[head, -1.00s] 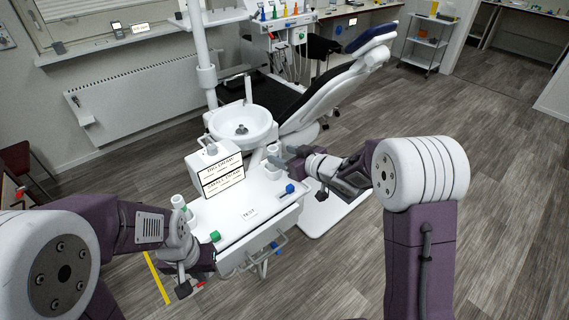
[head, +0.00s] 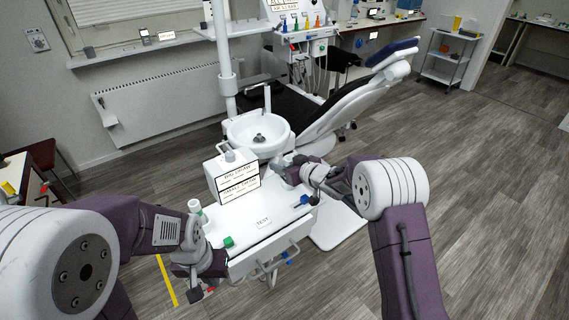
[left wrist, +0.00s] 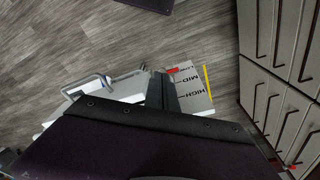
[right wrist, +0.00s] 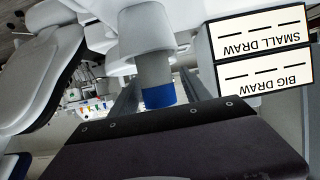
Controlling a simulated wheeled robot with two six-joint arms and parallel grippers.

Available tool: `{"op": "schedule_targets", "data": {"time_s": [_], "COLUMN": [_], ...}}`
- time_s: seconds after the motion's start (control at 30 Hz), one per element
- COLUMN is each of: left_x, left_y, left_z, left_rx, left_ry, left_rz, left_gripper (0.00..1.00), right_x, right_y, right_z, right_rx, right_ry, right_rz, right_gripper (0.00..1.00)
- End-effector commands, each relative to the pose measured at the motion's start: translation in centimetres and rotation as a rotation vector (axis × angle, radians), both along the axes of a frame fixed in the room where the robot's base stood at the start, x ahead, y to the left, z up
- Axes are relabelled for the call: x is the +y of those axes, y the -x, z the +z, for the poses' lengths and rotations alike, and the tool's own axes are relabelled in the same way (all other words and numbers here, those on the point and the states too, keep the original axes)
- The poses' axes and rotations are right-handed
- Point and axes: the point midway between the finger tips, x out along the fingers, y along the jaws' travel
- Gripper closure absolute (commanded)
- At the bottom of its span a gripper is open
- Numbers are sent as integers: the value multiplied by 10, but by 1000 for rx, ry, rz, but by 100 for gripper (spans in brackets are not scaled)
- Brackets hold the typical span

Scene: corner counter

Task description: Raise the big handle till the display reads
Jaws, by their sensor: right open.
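The display (head: 238,183) stands on the white unit; the right wrist view shows it upside down (right wrist: 262,50), with "BIG DRAW" and "SMALL DRAW" and dashes beneath each. My right gripper (head: 283,163) is open, its fingers on either side of a pale cylinder with a blue end (right wrist: 158,92); I cannot tell whether they touch it. My left gripper (left wrist: 161,90) has its fingers close together beside a scale card (left wrist: 192,90) marked MID and HIGH, with a red mark (left wrist: 172,71) at its low end. Anything between those fingers is hidden. I cannot tell which part is the big handle.
A basin (head: 258,135) and dental chair (head: 350,95) stand behind. Open floor lies to the right.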

Motion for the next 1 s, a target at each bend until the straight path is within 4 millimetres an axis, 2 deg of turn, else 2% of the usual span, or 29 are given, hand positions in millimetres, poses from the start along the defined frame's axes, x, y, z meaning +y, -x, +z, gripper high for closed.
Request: {"op": "schedule_targets", "data": {"time_s": [0.07,0.27,0.3,0.47,1.0], "left_x": [0,0,0,0,0], "left_y": [0,0,0,0,0], "left_z": [0,0,0,3,36], "left_rx": [0,0,0,0,0], "left_ry": [0,0,0,0,0], "left_rz": [0,0,0,0,0], "left_gripper": [100,100,100,100,100], "right_x": [0,0,0,0,0], "right_y": [0,0,0,0,0], "right_z": [0,0,0,4,36], "right_rx": [0,-1,-1,-2,-1], "right_ry": [0,-1,-1,0,-1], "right_rz": [0,0,0,0,0], "right_gripper": [45,98,100,100,100]}}
